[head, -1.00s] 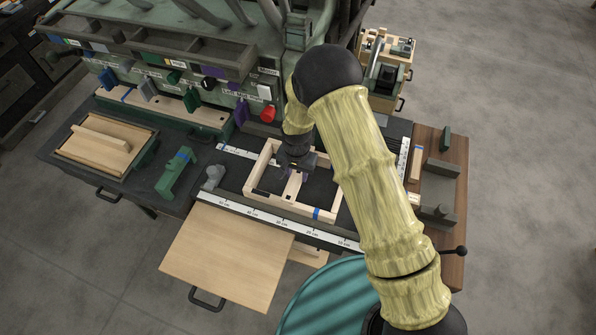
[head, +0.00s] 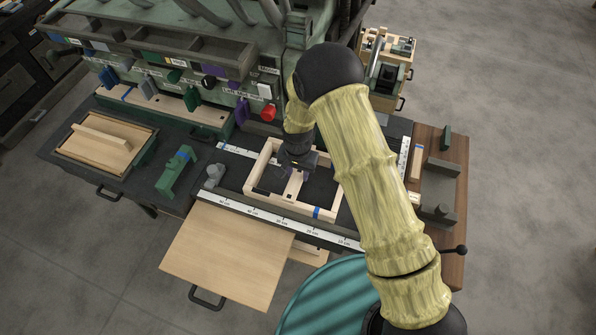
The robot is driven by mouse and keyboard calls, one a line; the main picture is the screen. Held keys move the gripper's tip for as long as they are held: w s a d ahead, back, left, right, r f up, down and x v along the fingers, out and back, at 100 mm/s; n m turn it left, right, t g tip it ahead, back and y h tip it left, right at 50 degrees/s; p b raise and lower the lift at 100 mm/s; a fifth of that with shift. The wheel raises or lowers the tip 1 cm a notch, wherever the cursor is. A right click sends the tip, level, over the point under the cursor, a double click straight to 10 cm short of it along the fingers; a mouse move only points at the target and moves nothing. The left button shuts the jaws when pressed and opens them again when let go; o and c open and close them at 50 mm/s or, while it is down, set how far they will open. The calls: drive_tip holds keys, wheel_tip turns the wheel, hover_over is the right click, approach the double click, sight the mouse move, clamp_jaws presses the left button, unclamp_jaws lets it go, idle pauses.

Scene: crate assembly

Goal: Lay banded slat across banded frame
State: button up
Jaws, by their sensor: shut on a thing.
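The pale wooden frame (head: 258,167) lies on the dark bench between two white rulers. A blue band (head: 317,212) marks its front rail towards the right. My gripper (head: 297,174) points down over the inside of the frame and is shut on a pale slat (head: 292,188). The slat runs from under the gripper towards the front rail. Its far end is hidden by my gripper. A small purple patch shows at the fingertips; I cannot tell whether it is a band on the slat. I cannot tell whether the slat touches the rails.
A green block with a blue mark (head: 176,172) and a grey clamp piece (head: 214,175) stand left of the frame. A tray with wooden boards (head: 98,145) is farther left. A pulled-out wooden board (head: 228,255) lies in front. The labelled panel with a red knob (head: 268,114) rises behind.

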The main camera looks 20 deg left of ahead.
sight(297, 175)
drive_tip(key=shift+f, duration=0.25)
idle(0.7)
drive_tip(key=o, duration=1.1)
drive_tip(key=shift+c, duration=0.2)
drive_tip(key=shift+r+p, duration=2.4)
drive_tip(key=shift+r, duration=1.65)
